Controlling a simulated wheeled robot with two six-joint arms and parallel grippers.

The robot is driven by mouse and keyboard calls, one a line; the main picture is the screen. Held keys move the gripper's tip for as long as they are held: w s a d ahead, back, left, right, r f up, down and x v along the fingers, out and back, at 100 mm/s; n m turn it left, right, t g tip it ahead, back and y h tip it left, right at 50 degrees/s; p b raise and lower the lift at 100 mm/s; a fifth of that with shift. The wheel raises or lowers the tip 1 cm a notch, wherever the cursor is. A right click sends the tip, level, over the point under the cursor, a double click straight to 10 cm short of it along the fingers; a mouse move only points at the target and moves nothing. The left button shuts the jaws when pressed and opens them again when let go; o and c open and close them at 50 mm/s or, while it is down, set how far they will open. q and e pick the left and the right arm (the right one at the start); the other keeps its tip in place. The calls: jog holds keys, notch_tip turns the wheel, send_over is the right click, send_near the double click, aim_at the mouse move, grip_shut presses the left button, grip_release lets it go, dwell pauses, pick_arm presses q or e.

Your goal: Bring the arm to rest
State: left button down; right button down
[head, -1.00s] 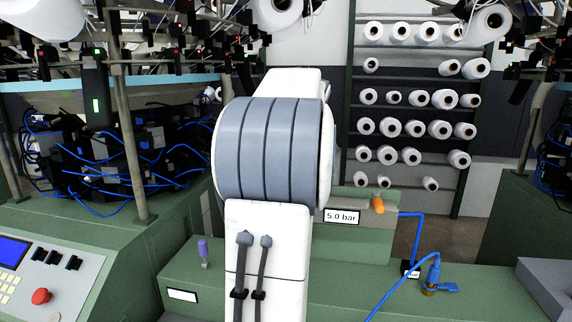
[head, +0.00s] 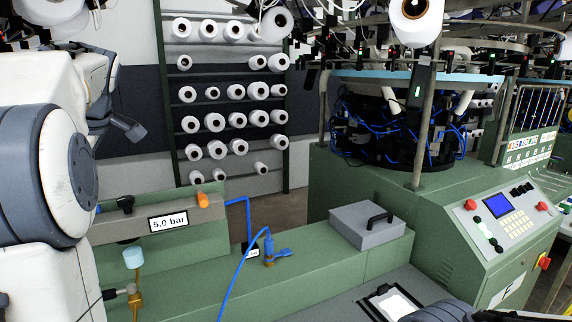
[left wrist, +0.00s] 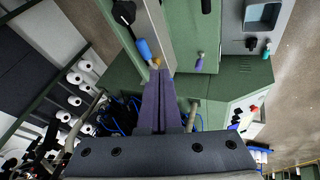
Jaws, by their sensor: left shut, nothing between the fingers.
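My left arm fills the left edge of the head view, its white and grey links folded upright, close to the camera. In the left wrist view my left gripper (left wrist: 159,73) has its two dark purple fingers together with nothing between them. The fingers point over green machine surfaces and appear clear of them. In the head view the left gripper's fingertips cannot be made out. A dark and white part of my own shows at the bottom right of the head view; the right gripper's fingers are not seen.
A green bench carries a 5.0 bar label (head: 169,222), an orange knob (head: 203,200), a blue hose fitting (head: 269,248) and a grey handled box (head: 367,225). A knitting machine with a control panel (head: 508,213) stands right. A yarn rack (head: 230,160) stands behind.

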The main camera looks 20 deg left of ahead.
pick_arm(q)
jog(key=w+d+f+m+t+h, duration=0.15)
jog(key=d+f+m, duration=0.25)
jog(key=d, duration=0.5)
jog(key=w+d+f+m+h, duration=0.1)
jog(key=w+d+f+m, duration=0.2)
jog(key=d+m, duration=0.35)
jog(key=w+d+f+m+h, duration=0.2)
jog(key=d+f+m, duration=0.15)
jog(key=d, duration=0.65)
jog(key=s+d+f+m+g+h, duration=0.1)
jog(key=s+d+f+m, duration=0.45)
jog(key=d, duration=0.35)
jog(key=s+d+f+m+g+h, duration=0.1)
jog(key=s+d+f+m, duration=0.5)
jog(key=d, duration=0.4)
jog(key=s+d+f+m, duration=0.1)
jog(key=s+f+m, duration=0.1)
jog(key=s, duration=0.3)
jog(key=s+d+f+m+g, duration=0.1)
jog(key=s+d+f+m, duration=0.1)
jog(key=s+m, duration=0.2)
jog(key=shift+s+h, duration=0.35)
jog(key=shift+s, duration=0.8)
jog(key=shift+d+r, duration=0.1)
jog(key=shift+d, duration=0.05)
